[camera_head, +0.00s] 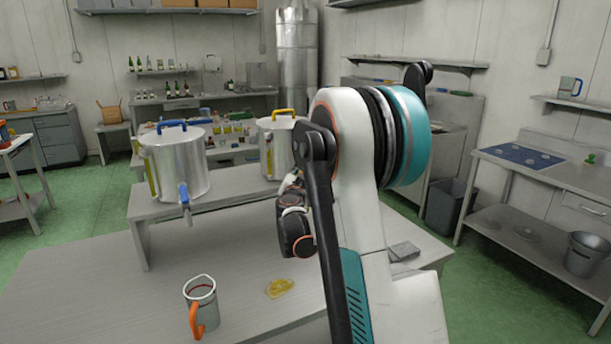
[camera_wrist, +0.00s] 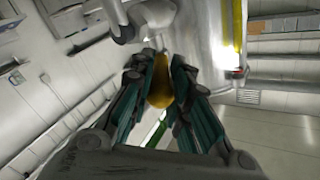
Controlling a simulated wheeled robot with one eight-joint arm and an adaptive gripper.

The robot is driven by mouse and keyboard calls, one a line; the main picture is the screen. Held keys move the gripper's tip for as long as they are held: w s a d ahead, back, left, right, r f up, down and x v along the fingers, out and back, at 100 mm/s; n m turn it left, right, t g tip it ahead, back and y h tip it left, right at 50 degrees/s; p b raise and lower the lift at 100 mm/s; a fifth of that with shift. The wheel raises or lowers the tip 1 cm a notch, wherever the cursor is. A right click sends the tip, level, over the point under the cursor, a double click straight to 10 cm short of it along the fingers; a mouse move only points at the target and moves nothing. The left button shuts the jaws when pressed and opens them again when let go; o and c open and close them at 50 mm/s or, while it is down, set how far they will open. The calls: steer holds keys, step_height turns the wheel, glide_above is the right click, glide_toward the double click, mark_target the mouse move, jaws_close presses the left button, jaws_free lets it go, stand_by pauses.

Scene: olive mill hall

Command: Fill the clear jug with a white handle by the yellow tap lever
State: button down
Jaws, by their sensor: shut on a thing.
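In the wrist view my gripper (camera_wrist: 164,62) is shut on the yellow tap lever (camera_wrist: 160,88), which shows between its teal-lined fingers. The steel tank (camera_wrist: 198,25) with that tap rises just beyond. In the head view the yellow-handled tank (camera_head: 273,150) stands on the raised bench, partly behind my arm. My arm hides its tap and most of my gripper there. I cannot make out a clear jug with a white handle in either view; the space under this tap is hidden.
A jug with an orange handle (camera_head: 203,303) stands on the table near a yellow patch (camera_head: 280,288). A tank with a blue tap lever (camera_head: 175,165) stands left on the raised bench. A flat grey block (camera_head: 403,251) lies right of my arm.

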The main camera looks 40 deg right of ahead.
steer(key=shift+w+a+m+g+h, duration=0.35)
steer(key=shift+w+m+g+h, duration=0.1)
steer(key=shift+m+g+h, duration=0.4)
steer(key=shift+w+a+m+g+h, duration=0.35)
steer(key=shift+m+g+h, duration=0.25)
steer(key=shift+g, duration=0.45)
steer(key=shift+w, duration=0.1)
steer(key=c, duration=1.6)
jaws_free()
steer(key=shift+o, duration=0.2)
steer(key=v, duration=1.2)
steer(key=shift+c, duration=0.2)
